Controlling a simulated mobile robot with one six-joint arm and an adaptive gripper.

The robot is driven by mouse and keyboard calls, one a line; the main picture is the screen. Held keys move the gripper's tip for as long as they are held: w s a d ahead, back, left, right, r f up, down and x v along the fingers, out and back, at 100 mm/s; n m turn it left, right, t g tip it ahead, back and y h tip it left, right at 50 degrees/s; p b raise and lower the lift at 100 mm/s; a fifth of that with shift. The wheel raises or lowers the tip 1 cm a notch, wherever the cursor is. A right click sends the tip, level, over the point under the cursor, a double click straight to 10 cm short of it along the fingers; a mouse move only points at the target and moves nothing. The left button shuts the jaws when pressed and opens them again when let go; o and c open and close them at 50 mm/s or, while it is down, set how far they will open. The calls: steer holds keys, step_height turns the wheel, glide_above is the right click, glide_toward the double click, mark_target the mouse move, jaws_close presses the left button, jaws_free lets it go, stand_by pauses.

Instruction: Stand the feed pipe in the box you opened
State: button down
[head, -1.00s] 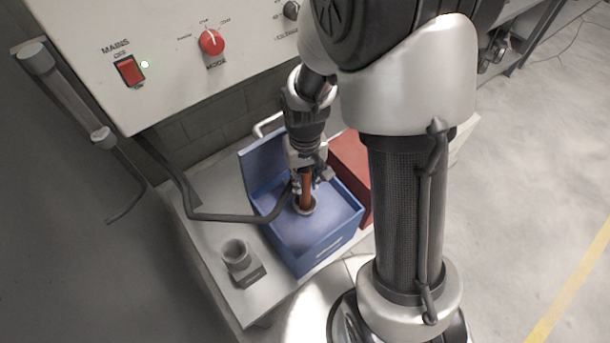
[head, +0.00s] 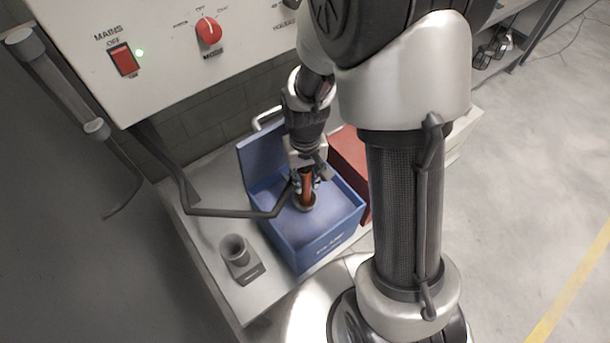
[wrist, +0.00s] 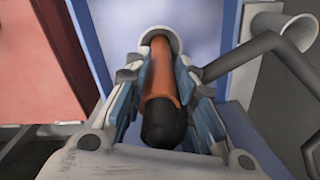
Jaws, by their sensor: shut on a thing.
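The feed pipe (wrist: 159,75) is an orange tube with a black near end. My gripper (head: 305,182) is shut on it and holds it roughly upright inside the open blue box (head: 327,246). In the head view the feed pipe (head: 307,185) has its lower end at a grey ring-shaped socket (head: 305,206) on the box floor. In the wrist view the far end of the pipe is within the pale ring (wrist: 158,38). I cannot tell how deep it sits. The blue lid (head: 262,157) stands raised at the back.
A red box (head: 350,158) stands right beside the blue one. A grey holder with an empty cup (head: 236,250) is on the bench at left. A bent dark pipe (head: 235,213) reaches in close to my gripper. A control panel (head: 175,45) hangs above.

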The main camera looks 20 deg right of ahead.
mark_target(305, 170)
steer(key=shift+f+b, duration=0.95)
steer(key=shift+f, duration=2.1)
steer(key=c, duration=1.3)
jaws_free()
steer(key=shift+r, duration=0.1)
step_height(305, 170, up, 12)
steer(key=shift+f, duration=0.1)
